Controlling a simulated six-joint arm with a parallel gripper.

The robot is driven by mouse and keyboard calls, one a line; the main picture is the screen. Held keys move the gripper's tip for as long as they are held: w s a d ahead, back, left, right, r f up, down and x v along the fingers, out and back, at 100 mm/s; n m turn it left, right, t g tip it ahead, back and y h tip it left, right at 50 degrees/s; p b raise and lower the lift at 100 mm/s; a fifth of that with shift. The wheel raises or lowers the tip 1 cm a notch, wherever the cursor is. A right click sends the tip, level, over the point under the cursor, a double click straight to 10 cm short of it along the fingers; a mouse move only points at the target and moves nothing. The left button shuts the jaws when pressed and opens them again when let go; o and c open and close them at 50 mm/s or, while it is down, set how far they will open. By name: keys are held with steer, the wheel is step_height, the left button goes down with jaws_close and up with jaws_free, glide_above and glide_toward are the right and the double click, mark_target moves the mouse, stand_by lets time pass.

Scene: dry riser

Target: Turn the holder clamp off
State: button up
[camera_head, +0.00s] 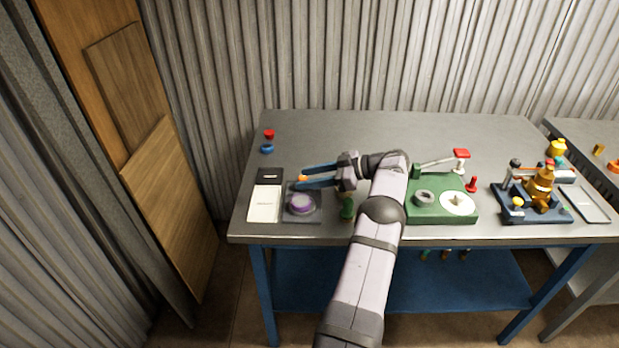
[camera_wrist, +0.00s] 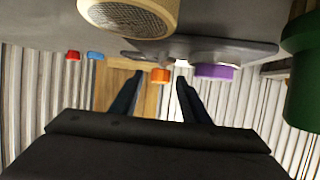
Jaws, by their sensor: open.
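A dark grey plate (camera_head: 313,216) on the bench bears a round purple part (camera_head: 300,203) and a small orange part (camera_head: 302,179) at its far side. No label marks which part is the holder clamp. My gripper (camera_head: 299,178) is open, pointing left low over the plate, with the orange part around its fingertips in the head view. In the wrist view, which looks upside down, the orange part (camera_wrist: 160,76) shows between and beyond the fingertips (camera_wrist: 155,80). The purple part (camera_wrist: 213,71) is beside it. I cannot tell whether a finger touches the orange part.
A white-and-black card (camera_head: 264,204) lies left of the plate. Small red (camera_head: 269,134) and blue (camera_head: 267,149) pieces stand behind. A green part (camera_head: 347,208) stands close under my wrist. A green fixture (camera_head: 441,213) and blue fixture (camera_head: 540,215) are right. The back left bench is mostly clear.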

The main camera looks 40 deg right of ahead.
steer(key=shift+b+v, duration=0.8)
steer(key=shift+v, duration=2.85)
steer(key=w+a+r+m+t+p, duration=0.1)
steer(key=a+r+p, duration=0.25)
steer(key=r, duration=0.55)
steer(key=w+a+r+m+t+p, duration=0.1)
steer(key=a+r+m+p, duration=0.15)
steer(key=r+p, duration=0.45)
steer(key=s+f+m+h, duration=0.1)
steer(key=f+h, duration=0.1)
steer(key=f, duration=0.3)
steer(key=s+f+m+h+b, duration=0.1)
steer(key=f+m+h, duration=0.1)
steer(key=f, duration=0.3)
steer(key=s+f+m+h, duration=0.1)
steer(key=f+m+h, duration=0.1)
steer(key=f+h, duration=0.2)
steer(key=shift+d+f, duration=0.3)
steer(key=shift+f, duration=0.55)
steer(key=shift+s+d+f+n, duration=0.1)
steer(key=shift+f+n, duration=0.05)
steer(key=shift+n, duration=0.5)
